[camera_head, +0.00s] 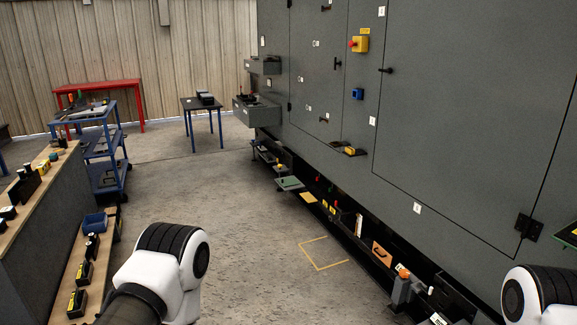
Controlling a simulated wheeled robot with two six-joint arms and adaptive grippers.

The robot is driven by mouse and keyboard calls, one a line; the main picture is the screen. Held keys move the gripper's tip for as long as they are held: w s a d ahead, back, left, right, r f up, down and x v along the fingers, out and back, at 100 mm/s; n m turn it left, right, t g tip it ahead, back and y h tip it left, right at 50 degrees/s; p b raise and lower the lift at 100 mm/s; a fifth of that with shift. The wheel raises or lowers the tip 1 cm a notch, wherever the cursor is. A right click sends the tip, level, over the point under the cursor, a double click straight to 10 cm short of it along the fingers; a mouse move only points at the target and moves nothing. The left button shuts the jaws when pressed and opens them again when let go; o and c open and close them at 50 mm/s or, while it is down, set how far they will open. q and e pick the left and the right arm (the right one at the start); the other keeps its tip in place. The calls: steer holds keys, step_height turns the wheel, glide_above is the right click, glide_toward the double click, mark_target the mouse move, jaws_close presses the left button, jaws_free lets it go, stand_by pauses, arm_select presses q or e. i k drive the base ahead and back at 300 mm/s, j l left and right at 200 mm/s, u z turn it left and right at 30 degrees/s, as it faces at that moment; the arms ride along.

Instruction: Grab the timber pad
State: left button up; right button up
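A small flat tan piece (308,198) that looks like timber lies low along the foot of the grey enclosure, right of a green-topped plate (290,183). An orange-brown block with a dark curved mark (382,254) sits further right on the same low strip. I cannot tell for sure which of the two is the timber pad. White and black parts of my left arm show at the bottom centre-left and of my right arm at the bottom right corner. Neither gripper shows, and both arms are apart from these pieces.
The large grey enclosure (450,110) fills the right side. A yellow outline (323,253) is marked on the open concrete floor. A wooden-topped bench (40,190) with small parts stands at left, with a blue trolley (105,150), red table (100,85) and dark table (203,104) behind.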

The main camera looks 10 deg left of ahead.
mark_target(111, 210)
steer(key=i+j+u, duration=0.4)
steer(key=i, duration=0.55)
steer(key=i+u, duration=0.4)
steer(key=i, duration=0.5)
steer(key=i+l+u, duration=0.25)
steer(key=i+u, duration=0.15)
steer(key=i, duration=0.55)
steer(key=i+u, duration=0.2)
steer(key=i, duration=0.35)
steer(key=i+l+u, duration=0.2)
steer(key=i, duration=0.35)
steer(key=i+l+u, duration=0.2)
steer(key=i, duration=0.35)
steer(key=i+l+u, duration=0.2)
steer(key=i, duration=0.35)
steer(key=i+l+u, duration=0.2)
steer(key=i+l, duration=0.2)
steer(key=i+l+u, duration=0.15)
steer(key=i+l, duration=0.75)
steer(key=i, duration=0.25)
steer(key=i+l+u, duration=0.1)
steer(key=i+l, duration=0.9)
steer(key=i, duration=0.1)
